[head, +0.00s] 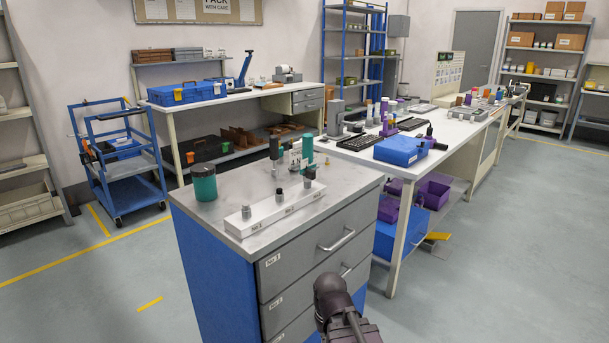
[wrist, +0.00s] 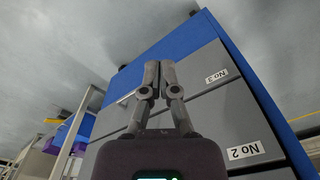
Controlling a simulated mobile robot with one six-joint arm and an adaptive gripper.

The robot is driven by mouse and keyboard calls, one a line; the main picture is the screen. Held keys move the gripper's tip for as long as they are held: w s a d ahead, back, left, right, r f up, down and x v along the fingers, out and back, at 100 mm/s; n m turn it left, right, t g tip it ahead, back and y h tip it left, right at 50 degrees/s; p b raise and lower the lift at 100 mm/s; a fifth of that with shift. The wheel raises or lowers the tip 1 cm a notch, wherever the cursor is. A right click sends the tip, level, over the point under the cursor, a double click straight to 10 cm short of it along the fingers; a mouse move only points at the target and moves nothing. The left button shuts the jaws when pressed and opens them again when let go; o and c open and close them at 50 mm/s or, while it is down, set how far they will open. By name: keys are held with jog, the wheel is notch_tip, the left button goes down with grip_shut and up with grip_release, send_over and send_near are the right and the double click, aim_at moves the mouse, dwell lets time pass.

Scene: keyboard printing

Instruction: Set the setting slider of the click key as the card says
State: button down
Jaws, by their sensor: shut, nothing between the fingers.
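My gripper (wrist: 158,78) is shut and empty in the wrist view. Its fingers are together in front of the grey drawer fronts (wrist: 215,105) of a cabinet, which appear upside down; the gap to them cannot be judged. In the head view, part of my arm shows at the bottom, in front of the same cabinet, and the fingertips cannot be made out. I cannot pick out the click key, its setting slider or the card. A white strip (head: 272,212) with several small knobs lies on the cabinet top, its labels too small to read.
The blue-sided cabinet (head: 212,254) carries a green jar (head: 203,183) and small upright tools (head: 275,150). A long white workbench (head: 455,122) to the right holds keyboards, a blue case (head: 400,150) and bottles. A blue trolley (head: 118,160) stands at left. Floor at right is clear.

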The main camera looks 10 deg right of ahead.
jog(key=w+r+n+p, duration=0.1)
jog(key=w+r+p, duration=0.1)
jog(key=r+p, duration=1.4)
jog(key=w+r+n+p, duration=0.2)
jog(key=w+r+p, duration=0.1)
jog(key=r+p, duration=1.4)
jog(key=w+a+r+n+t+h+p, duration=0.1)
jog(key=w+a+r+n+t+h, duration=0.1)
jog(key=w+n, duration=0.6)
jog(key=w+a+r+n+t+h+p, duration=0.1)
jog(key=w+a+r+n+t+h, duration=0.2)
jog(key=w+n, duration=0.6)
jog(key=a+r+n+h, duration=0.2)
jog(key=a+r+n, duration=0.1)
jog(key=a+n, duration=0.1)
jog(key=shift+w+a+r+n+p, duration=0.2)
jog(key=shift+n+p, duration=0.1)
jog(key=shift+n, duration=0.4)
jog(key=shift+f, duration=0.1)
